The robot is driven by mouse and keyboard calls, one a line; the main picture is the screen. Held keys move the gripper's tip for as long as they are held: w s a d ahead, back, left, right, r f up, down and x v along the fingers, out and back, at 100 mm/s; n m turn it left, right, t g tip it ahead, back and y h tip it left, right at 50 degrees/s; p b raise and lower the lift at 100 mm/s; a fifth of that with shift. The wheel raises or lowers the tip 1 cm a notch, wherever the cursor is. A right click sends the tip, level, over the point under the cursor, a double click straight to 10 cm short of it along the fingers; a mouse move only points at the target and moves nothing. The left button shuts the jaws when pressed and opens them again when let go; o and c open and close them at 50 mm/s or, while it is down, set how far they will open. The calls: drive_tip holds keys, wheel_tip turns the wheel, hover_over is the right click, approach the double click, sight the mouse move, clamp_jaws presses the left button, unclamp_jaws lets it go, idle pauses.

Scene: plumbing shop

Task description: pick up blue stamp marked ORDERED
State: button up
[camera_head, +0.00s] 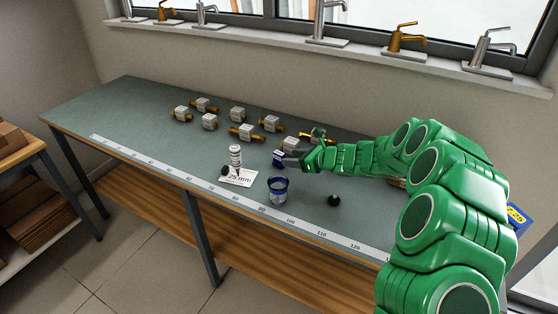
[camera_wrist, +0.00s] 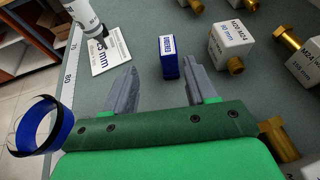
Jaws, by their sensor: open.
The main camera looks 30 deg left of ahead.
sight(284, 156)
drive_tip(key=shift+w+a+f, duration=0.2)
drive_tip(key=shift+a+f, duration=0.05)
drive_tip(key=shift+f, duration=0.15)
drive_tip(key=shift+w+x, duration=0.2)
drive_tip(key=shift+x, duration=1.65)
drive_tip(key=shift+w+x, duration=0.25)
drive_tip(key=shift+x, duration=1.55)
drive_tip(key=shift+r, duration=0.1)
drive_tip(key=shift+c, duration=0.4)
drive_tip(key=c, duration=1)
